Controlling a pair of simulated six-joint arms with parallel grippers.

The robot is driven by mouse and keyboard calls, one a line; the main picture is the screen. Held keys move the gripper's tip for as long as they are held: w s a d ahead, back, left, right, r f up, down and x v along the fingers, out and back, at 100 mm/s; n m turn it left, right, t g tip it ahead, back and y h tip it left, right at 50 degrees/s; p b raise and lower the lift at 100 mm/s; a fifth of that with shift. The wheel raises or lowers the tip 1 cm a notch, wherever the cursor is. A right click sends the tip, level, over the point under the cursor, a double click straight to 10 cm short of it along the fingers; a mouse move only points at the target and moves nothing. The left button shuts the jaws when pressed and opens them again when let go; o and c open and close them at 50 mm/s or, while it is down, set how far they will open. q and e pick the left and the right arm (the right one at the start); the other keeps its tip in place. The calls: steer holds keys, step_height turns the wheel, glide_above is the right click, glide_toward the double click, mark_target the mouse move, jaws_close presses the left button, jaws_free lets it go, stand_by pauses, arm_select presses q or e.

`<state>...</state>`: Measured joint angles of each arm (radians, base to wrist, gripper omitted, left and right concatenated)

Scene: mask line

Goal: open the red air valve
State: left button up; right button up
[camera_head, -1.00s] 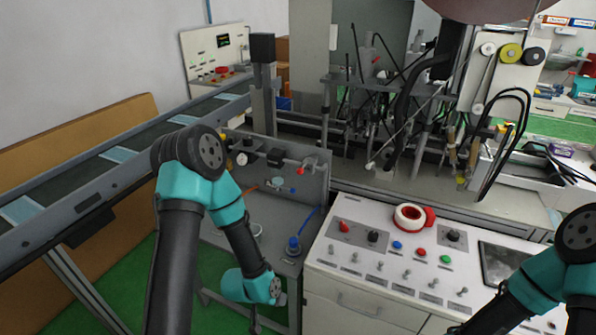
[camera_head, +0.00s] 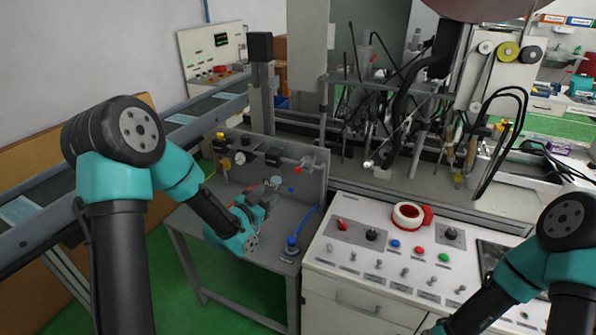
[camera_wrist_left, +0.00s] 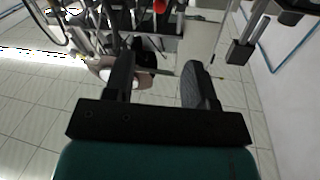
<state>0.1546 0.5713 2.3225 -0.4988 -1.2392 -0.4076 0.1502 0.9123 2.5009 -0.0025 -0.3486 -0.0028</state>
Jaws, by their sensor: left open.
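The red air valve (camera_head: 298,169) appears as a small red knob on the pipe along the back panel of the grey bench. My left gripper (camera_head: 267,193) is over the bench top, below and to the left of the red knob and apart from it. In the left wrist view its two dark fingers (camera_wrist_left: 160,80) are spread, with nothing held between them. A red patch shows at the top edge of that view; I cannot tell if it is the valve. My right arm is at the lower right; its gripper is out of the frame.
The grey bench (camera_head: 186,217) carries a gauge (camera_head: 240,158), pipe fittings and a blue-topped fitting (camera_head: 292,243) with a blue hose. A white control console (camera_head: 345,258) with a red ring stands to the right. A conveyor (camera_head: 195,118) runs along the left.

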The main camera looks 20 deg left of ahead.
mark_target(298, 170)
arm_select(q)
steer(key=x, duration=1.7)
steer(key=shift+d, duration=0.1)
steer(key=shift+c, duration=0.5)
jaws_close()
